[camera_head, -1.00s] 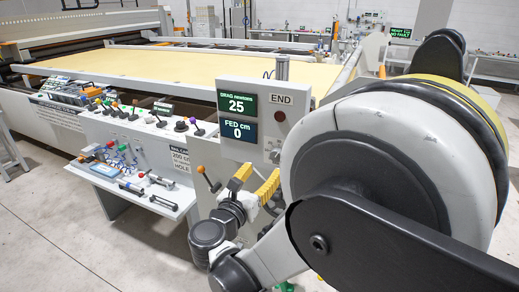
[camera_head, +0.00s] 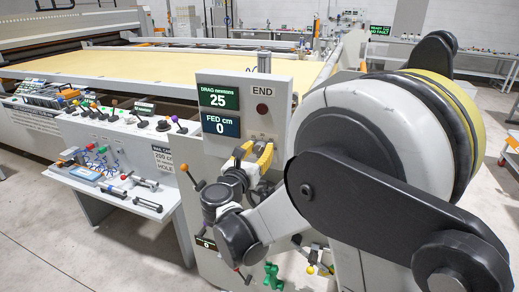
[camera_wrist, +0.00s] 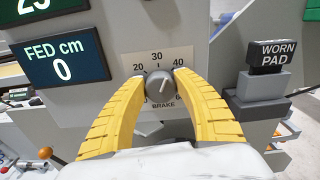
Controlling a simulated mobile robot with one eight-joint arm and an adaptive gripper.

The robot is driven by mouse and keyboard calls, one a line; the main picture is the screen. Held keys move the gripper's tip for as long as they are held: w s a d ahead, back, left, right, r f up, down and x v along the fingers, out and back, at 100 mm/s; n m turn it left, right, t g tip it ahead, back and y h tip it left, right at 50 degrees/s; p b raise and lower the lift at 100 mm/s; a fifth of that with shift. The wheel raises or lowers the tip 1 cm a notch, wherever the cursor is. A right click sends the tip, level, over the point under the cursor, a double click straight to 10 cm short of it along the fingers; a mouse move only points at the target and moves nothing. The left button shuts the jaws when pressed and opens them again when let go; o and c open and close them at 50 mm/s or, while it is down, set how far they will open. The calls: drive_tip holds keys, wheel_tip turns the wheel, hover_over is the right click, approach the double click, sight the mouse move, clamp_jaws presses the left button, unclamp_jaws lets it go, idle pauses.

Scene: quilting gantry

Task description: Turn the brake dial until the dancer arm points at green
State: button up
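The brake dial (camera_wrist: 160,86) is a round grey knob on the grey panel, with a scale and the word BRAKE around it in the wrist view. My gripper (camera_wrist: 159,76) has its yellow fingers spread on both sides of the dial, with the tips close to it; I see no clear contact. In the head view my gripper (camera_head: 253,153) is in front of the panel below END and hides most of the dial. The display (camera_head: 220,110) reads DRAG 25 newtons and FED 0 cm. I cannot make out the dancer arm or its green mark for certain.
A block marked WORN PAD (camera_wrist: 270,55) juts out right of the dial. A lever with an orange knob (camera_head: 185,168) stands left of the panel. A shelf with tools (camera_head: 115,185) is farther left. Small green parts (camera_head: 272,275) show low down.

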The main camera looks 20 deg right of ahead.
drive_tip(key=c, duration=0.4)
drive_tip(key=shift+m, duration=0.4)
drive_tip(key=m, duration=0.5)
drive_tip(key=shift+s+d+m, duration=0.1)
drive_tip(key=shift+m, duration=0.3)
drive_tip(key=o, duration=1.2)
drive_tip(key=shift+c, duration=0.2)
